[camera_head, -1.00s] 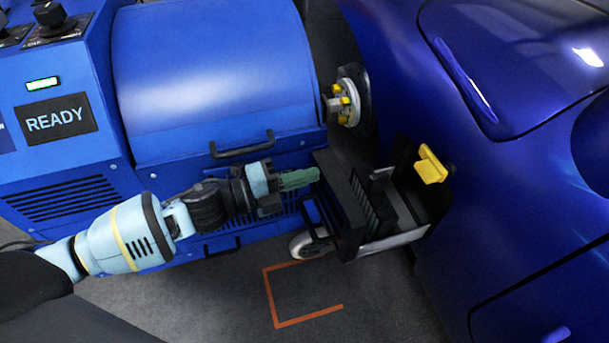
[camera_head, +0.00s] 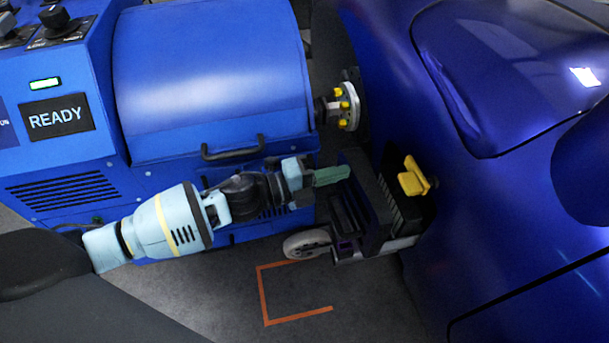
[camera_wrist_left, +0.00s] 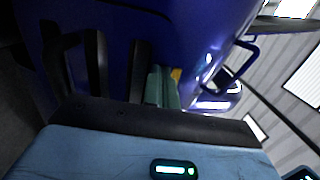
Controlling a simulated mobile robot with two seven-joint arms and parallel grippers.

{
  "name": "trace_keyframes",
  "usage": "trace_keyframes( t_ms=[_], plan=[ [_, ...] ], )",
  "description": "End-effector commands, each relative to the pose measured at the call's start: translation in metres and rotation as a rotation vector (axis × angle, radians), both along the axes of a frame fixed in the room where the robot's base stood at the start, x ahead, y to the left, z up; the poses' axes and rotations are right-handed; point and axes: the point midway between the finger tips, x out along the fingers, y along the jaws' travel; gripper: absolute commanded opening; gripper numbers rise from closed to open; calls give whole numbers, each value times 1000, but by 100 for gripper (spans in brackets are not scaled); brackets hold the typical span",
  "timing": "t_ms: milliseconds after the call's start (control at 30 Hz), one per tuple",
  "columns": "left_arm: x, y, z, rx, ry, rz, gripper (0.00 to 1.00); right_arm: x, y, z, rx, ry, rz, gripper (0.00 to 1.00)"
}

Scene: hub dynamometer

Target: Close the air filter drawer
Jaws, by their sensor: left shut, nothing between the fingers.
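A black finned block (camera_head: 366,203) sits on a low wheeled carriage between the blue machine and the car. It looks like the air filter drawer, but no label shows. My left gripper (camera_head: 347,174) is shut and empty, with its green fingertips at the block's left face near the top. They appear to touch it. In the left wrist view the closed green fingers (camera_wrist_left: 162,88) point at the scene ahead, with a bit of yellow just beyond them. My right gripper is not in view.
A yellow handle (camera_head: 413,177) stands at the right of the block, close to the blue car (camera_head: 500,215). The machine's black handle (camera_head: 232,151) is above my left wrist. The carriage wheel (camera_head: 306,243) is on the floor. Bare floor with an orange marking (camera_head: 297,318) lies in front.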

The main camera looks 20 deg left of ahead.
Motion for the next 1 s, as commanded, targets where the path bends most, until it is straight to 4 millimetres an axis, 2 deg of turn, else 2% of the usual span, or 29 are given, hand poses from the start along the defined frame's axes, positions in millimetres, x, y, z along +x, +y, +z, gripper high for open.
trace_keyframes(
  t_ms=[200,500,733,1000],
  plan=[
    [20,-28,1,-3,-1,-1,0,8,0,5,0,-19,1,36],
    [48,-66,0,-3,0,-1,0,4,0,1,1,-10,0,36],
    [61,-84,0,-1,1,0,0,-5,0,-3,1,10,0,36],
    [67,-91,0,0,0,1,0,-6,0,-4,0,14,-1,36]
  ],
)
